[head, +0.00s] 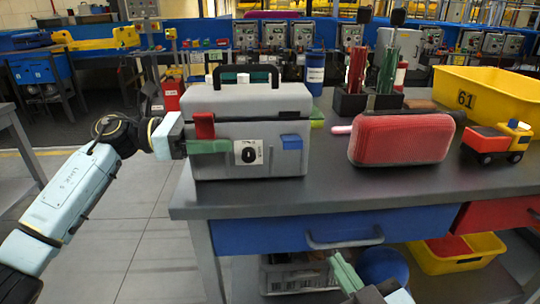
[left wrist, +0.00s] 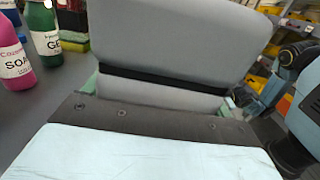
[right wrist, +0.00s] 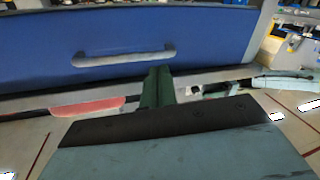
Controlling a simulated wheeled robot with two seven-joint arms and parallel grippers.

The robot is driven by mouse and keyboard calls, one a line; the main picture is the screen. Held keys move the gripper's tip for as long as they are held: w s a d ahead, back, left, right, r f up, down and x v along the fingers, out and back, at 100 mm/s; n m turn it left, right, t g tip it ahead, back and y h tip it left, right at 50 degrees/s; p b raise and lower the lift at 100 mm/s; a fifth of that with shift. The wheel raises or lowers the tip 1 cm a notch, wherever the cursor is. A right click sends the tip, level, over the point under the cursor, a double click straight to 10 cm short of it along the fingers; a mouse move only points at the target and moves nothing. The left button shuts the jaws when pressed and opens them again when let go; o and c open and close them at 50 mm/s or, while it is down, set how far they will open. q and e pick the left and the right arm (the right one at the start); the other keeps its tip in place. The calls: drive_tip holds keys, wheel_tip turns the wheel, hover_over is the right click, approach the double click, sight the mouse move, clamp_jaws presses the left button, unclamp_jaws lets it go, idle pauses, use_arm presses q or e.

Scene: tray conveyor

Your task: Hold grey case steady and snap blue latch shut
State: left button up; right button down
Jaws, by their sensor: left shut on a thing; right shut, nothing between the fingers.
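The grey case (head: 245,165) stands upright on the table's left end, its black handle (head: 245,75) on top and its lid down. The blue latch (head: 291,142) is on the front at right, lying below the lid seam. A red latch (head: 204,125) at front left spans the seam. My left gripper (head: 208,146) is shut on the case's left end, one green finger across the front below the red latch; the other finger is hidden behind. My right gripper (head: 346,270) is shut and empty, low before the drawer, away from the case.
A blue drawer (head: 280,236) with a grey handle is under the table edge, close to my right gripper. A red speaker (head: 402,139), a toy truck (head: 497,142) and a yellow bin (head: 485,95) stand to the right.

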drive_tip(key=s+a+r+n+t+h, duration=0.1)
drive_tip(key=a+r+n+t+h, duration=0.1)
drive_tip(key=n, duration=1.3)
drive_tip(key=s+a+r+n+t+h, duration=0.1)
drive_tip(key=a+r+n+t, duration=0.3)
drive_tip(key=n, duration=1.1)
drive_tip(key=shift+a+n+t+h, duration=0.3)
drive_tip(key=shift+a+t+h, duration=0.1)
drive_tip(key=shift+a+h, duration=0.25)
approach(291, 142)
drive_tip(key=shift+h, duration=0.25)
drive_tip(key=w+f, duration=0.3)
drive_tip(key=w, duration=0.1)
drive_tip(key=shift+w+d, duration=0.15)
drive_tip(key=shift+d, duration=0.15)
drive_tip(key=shift+w+r, duration=0.3)
drive_tip(key=shift+r, duration=0.4)
drive_tip(key=shift+w+r, duration=0.3)
drive_tip(key=shift+r, duration=0.45)
drive_tip(key=shift+w+r, duration=0.3)
drive_tip(key=shift+r, duration=0.4)
